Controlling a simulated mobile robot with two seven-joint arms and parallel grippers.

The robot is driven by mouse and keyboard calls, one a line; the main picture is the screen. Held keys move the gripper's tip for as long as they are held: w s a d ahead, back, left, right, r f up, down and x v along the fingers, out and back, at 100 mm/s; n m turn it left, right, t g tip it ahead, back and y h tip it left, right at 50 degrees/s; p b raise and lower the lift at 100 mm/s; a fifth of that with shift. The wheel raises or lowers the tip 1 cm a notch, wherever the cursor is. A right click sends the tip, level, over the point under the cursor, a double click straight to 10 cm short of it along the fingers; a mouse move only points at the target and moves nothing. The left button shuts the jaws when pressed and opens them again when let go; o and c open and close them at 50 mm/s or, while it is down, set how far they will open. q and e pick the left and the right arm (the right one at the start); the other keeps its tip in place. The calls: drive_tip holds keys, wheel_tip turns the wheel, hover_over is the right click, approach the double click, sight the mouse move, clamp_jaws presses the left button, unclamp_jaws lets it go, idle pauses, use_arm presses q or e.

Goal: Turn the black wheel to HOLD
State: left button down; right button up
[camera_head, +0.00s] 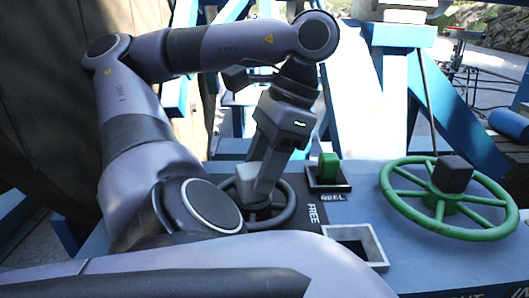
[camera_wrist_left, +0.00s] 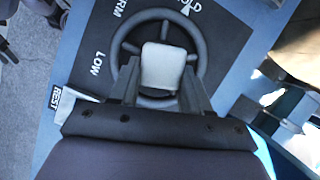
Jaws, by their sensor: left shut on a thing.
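The black wheel (camera_head: 290,206) lies flat on the blue panel, partly hidden behind my left arm. It also shows in the left wrist view (camera_wrist_left: 203,47), with spokes and a pale grey block (camera_wrist_left: 163,66) at its hub. My left gripper (camera_head: 258,186) reaches down from above and is shut on this grey block, one finger on each side. In the left wrist view, the dark plate around the wheel carries the word LOW at left and parts of other words ending in RM and OLD at the top. FREE shows in the head view. My right gripper is not in view.
A green wheel (camera_head: 399,202) with a black block on its hub stands to the right. A green switch (camera_head: 329,166) and an open grey square box (camera_head: 377,249) sit between the wheels. A REST label (camera_wrist_left: 55,99) lies left of my gripper. Blue frame beams stand behind.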

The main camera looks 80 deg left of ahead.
use_arm(q)
drive_tip(key=shift+s+d+f, duration=0.15)
drive_tip(key=shift+s+f, duration=0.1)
drive_tip(key=shift+s, duration=0.05)
drive_tip(key=c, duration=0.6)
unclamp_jaws()
drive_tip(key=shift+o, duration=0.4)
drive_tip(key=shift+s, duration=0.3)
drive_tip(key=shift+w+r, duration=0.15)
drive_tip(key=shift+w, duration=0.05)
drive_tip(key=p+v, duration=0.3)
drive_tip(key=v, duration=0.2)
drive_tip(key=shift+r, duration=0.25)
drive_tip(key=shift+w+r, duration=0.3)
drive_tip(key=shift+r, duration=0.35)
